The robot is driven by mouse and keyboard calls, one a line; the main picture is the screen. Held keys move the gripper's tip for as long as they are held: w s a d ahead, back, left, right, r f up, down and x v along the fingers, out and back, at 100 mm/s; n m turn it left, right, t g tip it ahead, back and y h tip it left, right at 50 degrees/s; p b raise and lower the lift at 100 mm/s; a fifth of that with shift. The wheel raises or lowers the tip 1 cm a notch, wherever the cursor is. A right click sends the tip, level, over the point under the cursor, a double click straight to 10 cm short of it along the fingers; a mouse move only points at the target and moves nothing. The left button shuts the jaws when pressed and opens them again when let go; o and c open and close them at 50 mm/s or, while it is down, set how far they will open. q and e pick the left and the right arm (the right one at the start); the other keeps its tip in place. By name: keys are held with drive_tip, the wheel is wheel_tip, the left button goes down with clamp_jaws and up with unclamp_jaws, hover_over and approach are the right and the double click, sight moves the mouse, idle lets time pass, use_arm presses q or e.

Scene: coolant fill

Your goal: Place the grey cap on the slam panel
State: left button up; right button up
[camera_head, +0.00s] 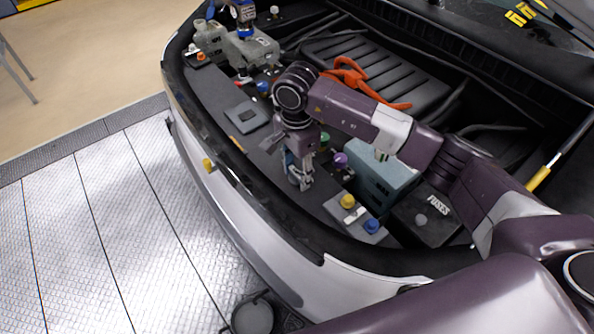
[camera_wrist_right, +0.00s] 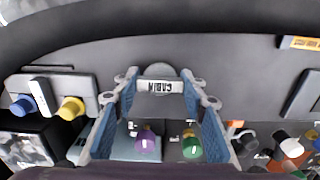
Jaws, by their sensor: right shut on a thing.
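My right gripper (camera_head: 300,180) is low over the dark slam panel (camera_head: 215,92), pointing down, near the engine bay's front edge. In the right wrist view its two blue-padded fingers (camera_wrist_right: 160,100) stand on either side of the grey cap (camera_wrist_right: 158,104), shut on it. A white label reading CABIN, upside down, and a rounded grey edge show at the fingertips. In the head view the gripper mostly hides the cap, and I cannot tell whether it touches the panel.
A plate with a yellow cap (camera_head: 347,201) and a blue cap (camera_head: 371,226) is right of the gripper. Purple (camera_head: 340,160) and green caps are behind it. A square grey plate (camera_head: 248,115) lies to the left. A FUSES box (camera_head: 432,212) carries a round grey knob.

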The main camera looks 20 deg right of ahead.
sight(297, 172)
drive_tip(key=shift+f, duration=0.15)
drive_tip(key=o, duration=0.9)
drive_tip(key=shift+r, duration=0.6)
drive_tip(key=shift+r+b, duration=1.65)
drive_tip(key=shift+r, duration=3.95)
